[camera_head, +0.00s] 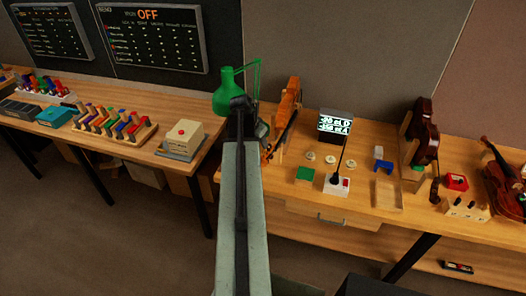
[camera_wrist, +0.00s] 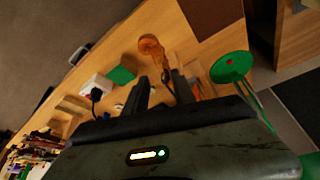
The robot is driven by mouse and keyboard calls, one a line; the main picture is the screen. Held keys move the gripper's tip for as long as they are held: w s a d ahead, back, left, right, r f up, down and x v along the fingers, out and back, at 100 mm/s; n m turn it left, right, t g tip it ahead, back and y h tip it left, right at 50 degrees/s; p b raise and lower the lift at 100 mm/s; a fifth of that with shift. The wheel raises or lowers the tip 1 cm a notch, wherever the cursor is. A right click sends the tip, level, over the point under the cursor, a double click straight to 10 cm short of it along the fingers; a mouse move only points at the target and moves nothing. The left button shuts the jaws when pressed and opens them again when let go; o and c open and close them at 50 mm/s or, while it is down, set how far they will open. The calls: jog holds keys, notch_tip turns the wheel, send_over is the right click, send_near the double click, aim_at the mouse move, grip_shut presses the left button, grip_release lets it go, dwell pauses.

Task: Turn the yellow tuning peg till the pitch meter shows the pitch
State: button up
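An orange violin (camera_head: 287,112) stands on the right bench, with its scroll end hard to make out. In the wrist view an orange-brown rounded part (camera_wrist: 150,45), perhaps of this violin, lies beyond the fingertips. The yellow tuning peg cannot be picked out in either view. The pitch meter (camera_head: 335,123) is a dark screen with two lines of pale text, seemingly "-90 ct D" and "-250 ct A". My gripper (camera_wrist: 157,83) has its two dark fingers apart with nothing visible between them. In the head view my arm hides much of it, close left of the violin.
A green lamp (camera_head: 228,97) stands close by my gripper; its shade also shows in the wrist view (camera_wrist: 232,66). Darker violins (camera_head: 425,132) stand further right.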

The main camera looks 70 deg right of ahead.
aim_at(263, 150)
jog(key=b+x, duration=0.4)
jog(key=x, duration=0.2)
jog(key=shift+f+b, duration=0.15)
jog(key=shift+b, duration=0.15)
grip_shut()
jog(key=shift+n+t, duration=0.3)
jog(key=shift+n, duration=0.4)
grip_release()
